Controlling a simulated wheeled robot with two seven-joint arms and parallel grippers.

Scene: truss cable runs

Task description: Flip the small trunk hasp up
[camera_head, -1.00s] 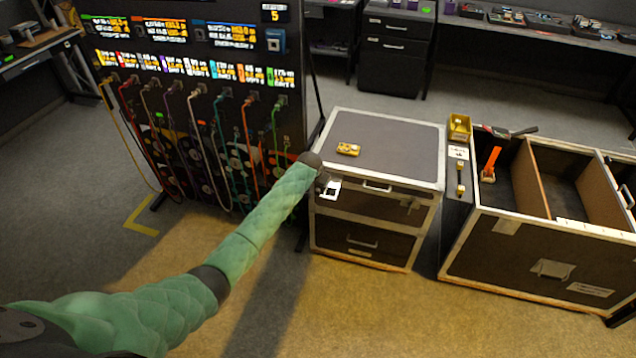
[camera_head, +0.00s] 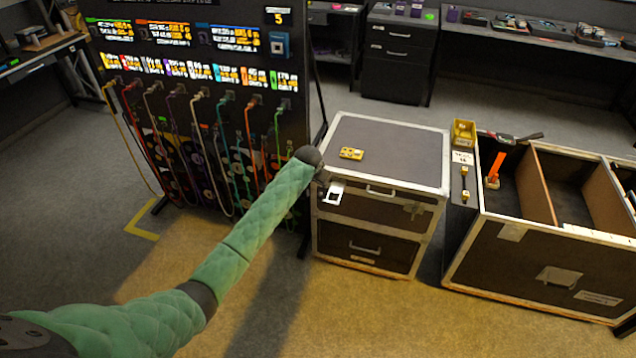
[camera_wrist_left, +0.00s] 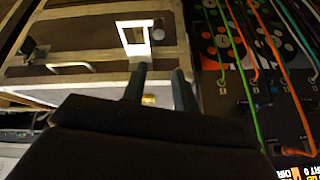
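The small trunk (camera_head: 385,152) is a dark case with pale metal edges and a grey top. A white plate with a rectangular opening, apparently the hasp (camera_head: 333,193), is at the upper left of its front; the hasp also shows in the left wrist view (camera_wrist_left: 137,48), just beyond my fingertips. My left gripper (camera_wrist_left: 160,70) has its two fingers apart with nothing visible between them. One fingertip appears close to the hasp's edge; contact cannot be told. In the head view my wrist hides most of this gripper. My right gripper is not in view.
A yellow device (camera_head: 351,153) lies on the trunk's top. A patch panel with hanging coloured cables (camera_head: 200,110) stands close on the left. A larger open case (camera_head: 545,262) with dividers stands to the right. The floor in front is clear.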

